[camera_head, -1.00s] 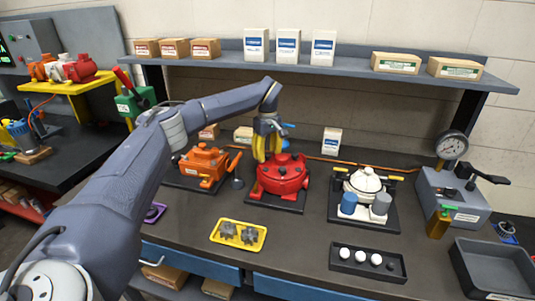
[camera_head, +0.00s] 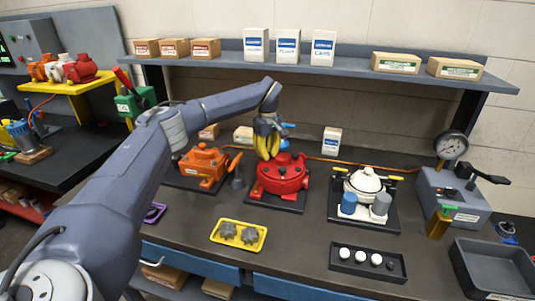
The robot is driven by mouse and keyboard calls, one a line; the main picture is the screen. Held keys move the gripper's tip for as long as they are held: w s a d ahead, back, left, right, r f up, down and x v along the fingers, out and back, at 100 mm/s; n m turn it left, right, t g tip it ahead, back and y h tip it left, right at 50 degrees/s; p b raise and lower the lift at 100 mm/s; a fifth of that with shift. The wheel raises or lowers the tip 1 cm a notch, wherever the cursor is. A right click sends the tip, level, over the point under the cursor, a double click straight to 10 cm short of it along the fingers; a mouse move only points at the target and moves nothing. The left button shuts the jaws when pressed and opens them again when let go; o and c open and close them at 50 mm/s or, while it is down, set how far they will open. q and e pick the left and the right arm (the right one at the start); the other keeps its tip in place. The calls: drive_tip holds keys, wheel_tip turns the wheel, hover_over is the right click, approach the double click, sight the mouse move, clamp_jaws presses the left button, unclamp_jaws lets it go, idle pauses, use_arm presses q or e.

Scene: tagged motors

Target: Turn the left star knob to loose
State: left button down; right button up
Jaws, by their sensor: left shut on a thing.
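My left gripper (camera_head: 267,146), with yellow fingers, points down at the left part of the top of the red round motor housing (camera_head: 284,180). Its fingers are close together and shut on a small part there, the left star knob, which the fingers hide. How far the knob is turned cannot be seen. The red housing sits on a dark base plate in the middle of the bench. My right gripper is not in view.
An orange motor (camera_head: 203,167) stands to the left and a white one (camera_head: 364,185) to the right. A yellow tray (camera_head: 238,247) with grey star-shaped parts lies in front. A black tray (camera_head: 366,275) with white balls, a grey bin (camera_head: 497,292) and a gauge box (camera_head: 458,200) are at right.

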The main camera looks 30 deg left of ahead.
use_arm(q)
drive_tip(key=shift+n, duration=0.3)
drive_tip(key=n, duration=0.4)
drive_tip(key=shift+n, duration=2.2)
drive_tip(key=c, duration=1.2)
unclamp_jaws()
drive_tip(key=shift+o, duration=0.2)
wheel_tip(320, 180, up, 12)
